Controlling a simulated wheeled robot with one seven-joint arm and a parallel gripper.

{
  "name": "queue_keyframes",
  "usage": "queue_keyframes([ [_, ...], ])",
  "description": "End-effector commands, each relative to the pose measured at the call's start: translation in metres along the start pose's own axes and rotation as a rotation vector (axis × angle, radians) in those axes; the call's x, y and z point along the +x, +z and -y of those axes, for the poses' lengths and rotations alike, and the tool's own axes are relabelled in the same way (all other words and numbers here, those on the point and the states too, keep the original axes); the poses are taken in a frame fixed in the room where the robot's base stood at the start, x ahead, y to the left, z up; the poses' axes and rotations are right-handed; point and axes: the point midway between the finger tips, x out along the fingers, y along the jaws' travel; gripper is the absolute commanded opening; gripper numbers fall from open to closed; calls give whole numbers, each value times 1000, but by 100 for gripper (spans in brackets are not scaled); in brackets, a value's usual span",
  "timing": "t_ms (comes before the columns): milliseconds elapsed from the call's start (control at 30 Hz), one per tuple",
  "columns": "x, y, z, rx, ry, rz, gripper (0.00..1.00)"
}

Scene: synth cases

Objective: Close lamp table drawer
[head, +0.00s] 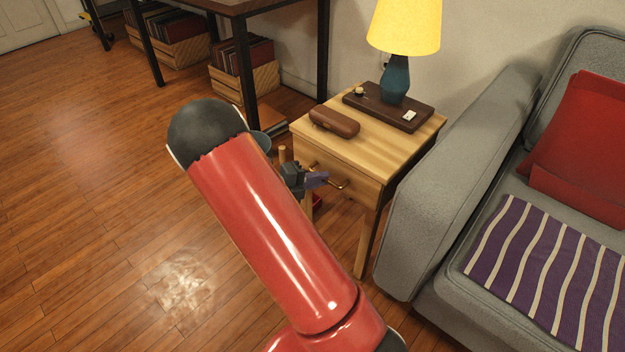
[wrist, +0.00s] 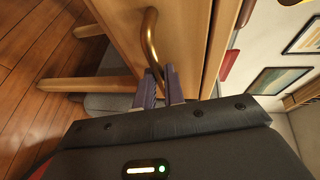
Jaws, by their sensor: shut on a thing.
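The lamp table (head: 355,135) is a light wooden side table, seen in the head view right of centre. Its drawer front (head: 361,190) faces my arm; the brass handle (head: 339,184) shows partly beside my gripper (head: 316,180). My red arm hides part of the table's left side. In the wrist view, my gripper (wrist: 161,78) has its purple-grey fingers shut on the curved brass handle (wrist: 151,38), close in front of the wooden drawer front (wrist: 122,25). From these frames I cannot tell clearly how far the drawer stands out.
A yellow-shaded lamp (head: 398,70), a dark box (head: 388,106) and a brown case (head: 334,122) are on the tabletop. A grey sofa (head: 440,190) stands close on the right. A dark-legged desk (head: 245,70) with crates is behind. The wooden floor (head: 100,220) at left is clear.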

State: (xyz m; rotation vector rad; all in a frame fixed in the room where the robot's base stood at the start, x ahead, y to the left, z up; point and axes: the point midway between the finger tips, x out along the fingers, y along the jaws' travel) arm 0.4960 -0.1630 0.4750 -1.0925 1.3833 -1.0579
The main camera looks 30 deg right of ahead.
Motion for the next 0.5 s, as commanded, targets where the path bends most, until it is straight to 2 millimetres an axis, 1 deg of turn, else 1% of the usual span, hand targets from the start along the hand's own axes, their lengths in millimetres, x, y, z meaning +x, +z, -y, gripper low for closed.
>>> queue_keyframes([
  [133, 3, 2, 1, 3, -4, 2, 0],
  [167, 3, 2, 1, 3, -4, 2, 13],
  [300, 3, 2, 1, 2, -4, 2, 32],
  [500, 2, 1, 1, 2, -3, 2, 32],
])
